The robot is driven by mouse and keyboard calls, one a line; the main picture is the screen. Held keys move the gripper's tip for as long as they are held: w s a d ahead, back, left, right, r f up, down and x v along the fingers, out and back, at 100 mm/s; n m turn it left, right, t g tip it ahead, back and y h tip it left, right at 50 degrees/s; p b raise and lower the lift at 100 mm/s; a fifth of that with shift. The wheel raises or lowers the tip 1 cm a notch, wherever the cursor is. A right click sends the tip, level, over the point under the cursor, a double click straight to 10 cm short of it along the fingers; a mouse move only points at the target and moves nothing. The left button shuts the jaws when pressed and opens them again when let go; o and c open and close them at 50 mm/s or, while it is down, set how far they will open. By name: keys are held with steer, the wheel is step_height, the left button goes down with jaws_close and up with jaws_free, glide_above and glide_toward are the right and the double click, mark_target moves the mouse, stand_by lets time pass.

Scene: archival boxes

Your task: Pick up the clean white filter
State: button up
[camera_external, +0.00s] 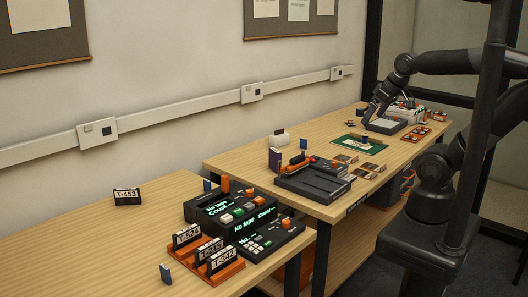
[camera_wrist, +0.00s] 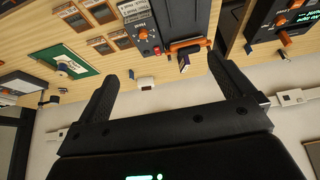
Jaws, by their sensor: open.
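I cannot pick out the clean white filter for certain. A small white block-like object (camera_external: 281,139) stands at the back edge of the far table, near the wall. In the wrist view a small white object (camera_wrist: 147,82) shows in the gap between my fingers, well beyond them. My gripper (camera_external: 368,118) is over the far part of the table, close to a grey tray-like device. In the wrist view my gripper (camera_wrist: 162,65) has its two black fingers wide apart, with nothing between them. The wrist picture is turned, with the wall at the bottom.
A dark device with an orange handle (camera_external: 310,186) stands at the table's near end; a green mat (camera_external: 349,145) and several small framed cards (camera_external: 346,158) lie beyond. The near table (camera_external: 70,245) holds black counters (camera_external: 232,208) and an orange rack of labels (camera_external: 222,272).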

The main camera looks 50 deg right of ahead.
steer(key=shift+o, duration=0.2)
steer(key=w+d+r, duration=0.1)
steer(key=w+r, duration=0.1)
steer(key=w, duration=0.6)
steer(key=w+d+r, duration=0.1)
steer(key=w+r, duration=0.2)
steer(key=w, duration=0.4)
steer(key=m+g, duration=0.1)
steer(key=m, duration=0.1)
glide_above(280, 134)
steer(key=s, duration=0.4)
step_height(280, 134, down, 22)
steer(key=shift+h, duration=0.3)
steer(key=x, duration=0.5)
steer(key=shift+a+f, duration=0.1)
steer(key=shift+a, duration=0.15)
steer(key=shift+x, duration=3.05)
steer(key=shift+a, duration=0.1)
steer(key=shift+c, duration=0.3)
